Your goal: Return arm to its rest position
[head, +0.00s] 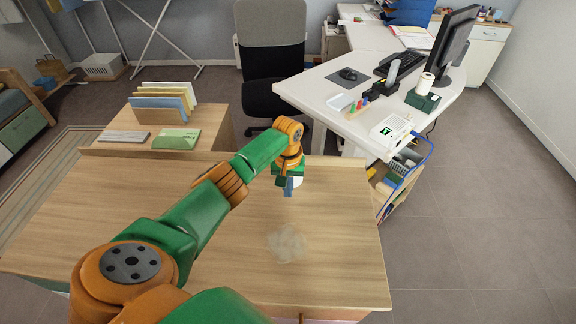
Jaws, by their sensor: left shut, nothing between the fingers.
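My left arm, green and orange, reaches from the lower left over the wooden desk (110,220). My left gripper (289,188) points down near the desk's far right part. It is shut and empty. A small white thing shows just behind the fingers and is mostly hidden by them; I cannot tell what it is. My right gripper is not in view.
A pale smudged patch (287,243) lies on the desk in front of the gripper. A file holder with folders (160,110) stands at the back left. An office chair (270,60) and a white desk (330,112) stand beyond. The desk's left part is clear.

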